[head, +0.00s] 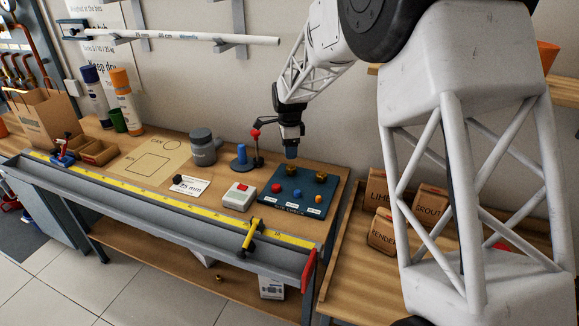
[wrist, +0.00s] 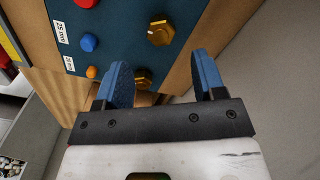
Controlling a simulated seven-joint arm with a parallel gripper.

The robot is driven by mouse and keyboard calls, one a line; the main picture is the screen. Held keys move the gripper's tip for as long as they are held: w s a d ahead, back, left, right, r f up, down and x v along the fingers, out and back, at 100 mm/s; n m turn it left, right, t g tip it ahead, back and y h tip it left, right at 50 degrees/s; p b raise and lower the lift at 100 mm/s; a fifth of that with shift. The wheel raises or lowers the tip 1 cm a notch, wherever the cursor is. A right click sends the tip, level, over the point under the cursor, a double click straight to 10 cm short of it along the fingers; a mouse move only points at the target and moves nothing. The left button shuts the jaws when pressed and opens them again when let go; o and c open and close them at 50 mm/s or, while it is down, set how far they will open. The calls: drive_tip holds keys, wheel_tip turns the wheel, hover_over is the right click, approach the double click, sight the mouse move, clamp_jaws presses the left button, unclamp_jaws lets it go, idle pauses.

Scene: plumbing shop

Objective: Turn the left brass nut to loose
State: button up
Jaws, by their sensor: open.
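A dark blue panel (head: 262,201) lies on the bench with two brass nuts at its back edge. The left brass nut (head: 292,170) is right below my gripper (head: 291,154). In the wrist view the left nut (wrist: 160,33) is the upper one, with a pale mark on its face. The right brass nut (head: 320,177) also shows in the wrist view (wrist: 143,78), partly behind a finger. My gripper's blue fingers (wrist: 160,66) are spread and empty. They point down and look apart from both nuts.
Red (head: 276,188), blue (head: 297,193) and orange (head: 318,198) knobs sit at the panel's front. A red-buttoned box (head: 239,197) lies left of the panel. The wall is behind.

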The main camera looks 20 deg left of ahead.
sight(289, 167)
drive_tip(key=shift+f, duration=0.15)
drive_tip(key=shift+f, duration=3.75)
drive_tip(key=c, duration=0.9)
